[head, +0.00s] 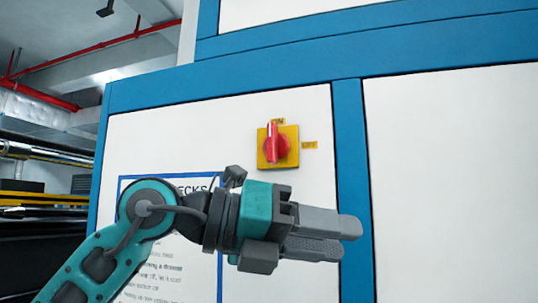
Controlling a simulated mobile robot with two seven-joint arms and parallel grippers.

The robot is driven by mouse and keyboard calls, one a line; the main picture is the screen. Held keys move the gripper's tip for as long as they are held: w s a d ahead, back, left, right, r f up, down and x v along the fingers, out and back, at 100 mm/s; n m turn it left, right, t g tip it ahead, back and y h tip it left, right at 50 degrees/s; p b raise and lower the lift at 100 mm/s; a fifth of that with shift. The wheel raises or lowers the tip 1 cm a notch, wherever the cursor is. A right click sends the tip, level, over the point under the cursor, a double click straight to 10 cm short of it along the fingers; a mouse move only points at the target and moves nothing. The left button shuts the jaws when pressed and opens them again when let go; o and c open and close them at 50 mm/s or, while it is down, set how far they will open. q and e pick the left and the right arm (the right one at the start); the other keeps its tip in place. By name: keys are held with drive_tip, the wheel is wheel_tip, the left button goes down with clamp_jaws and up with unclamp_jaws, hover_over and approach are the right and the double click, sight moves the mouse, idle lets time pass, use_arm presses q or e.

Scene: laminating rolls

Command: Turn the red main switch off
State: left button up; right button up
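The red main switch (273,145) is a rotary knob on a yellow square plate (290,155), fixed to the white cabinet panel. Its grip bar stands upright, pointing at the small yellow ON label (278,121) above. A yellow OFF label (310,145) sits to the right of the plate. My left gripper (350,238) is below and to the right of the switch in the head view, apart from it, with its fingers pointing right. The ribbed inner face of its lower finger shows, and the fingers are apart with nothing between them. My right gripper is out of view.
A notice with a blue border (170,265) is on the panel at lower left, partly covered by my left arm. Blue frame posts (352,190) edge the white panels. The panel around the switch is flat and clear. Red pipes and dark machinery show at far left.

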use_arm(q)
drive_tip(key=a+r+t+y+b, duration=0.3)
drive_tip(key=a+r+t+y, duration=0.15)
drive_tip(key=r+t, duration=0.2)
drive_tip(key=n+t+y+b, duration=0.2)
drive_tip(key=n+t+y, duration=0.35)
drive_tip(key=t, duration=0.25)
approach(270, 123)
drive_tip(key=shift+m, duration=0.35)
drive_tip(key=p+x, duration=0.1)
drive_tip(key=x, duration=0.8)
drive_tip(key=shift+w+d, duration=0.1)
drive_tip(key=shift+w, duration=0.1)
drive_tip(key=shift+c, duration=0.3)
clamp_jaws()
